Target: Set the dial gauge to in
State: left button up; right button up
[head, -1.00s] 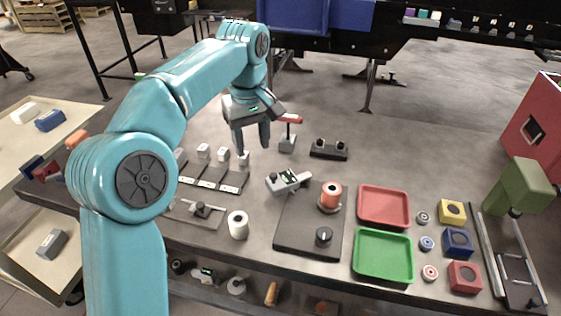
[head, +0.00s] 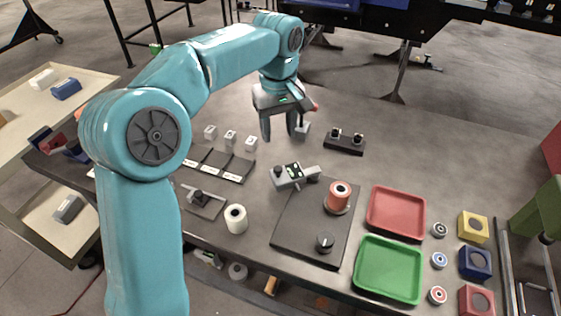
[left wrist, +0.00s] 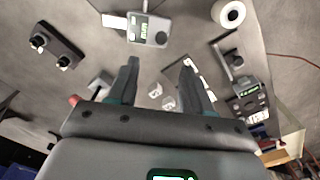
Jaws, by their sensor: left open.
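A grey device with a small green display and a dark knob, which looks like the dial gauge (head: 295,174), lies on the table beyond the black plate. It also shows at the top of the left wrist view (left wrist: 148,30). My left gripper (head: 283,138) is open and empty, above the table and apart from the device, on its far side. In the left wrist view its two fingers (left wrist: 160,63) are spread, with the device ahead of them. The display's reading is too small to tell. My right gripper is not in view.
A black plate (head: 290,225) with an orange spool (head: 339,193) and knob stands nearer. A white roll (head: 236,219) is left of it. A black two-knob block (head: 345,143) is right of the gripper.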

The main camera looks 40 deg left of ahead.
aim_at(278, 168)
pick_arm(q)
notch_tip(278, 168, down, 11)
jog(key=shift+s+a+r+p, duration=0.1)
jog(key=shift+s+r+p, duration=0.1)
jog(key=shift+p, duration=0.1)
jog(key=shift+a+f, duration=0.1)
jog(key=shift+f, duration=0.15)
jog(key=shift+w+d+f, duration=0.15)
jog(key=shift+d+f, duration=0.1)
jog(key=shift+a, duration=0.2)
jog(key=c, duration=0.6)
grip_shut()
jog(key=shift+d, duration=0.15)
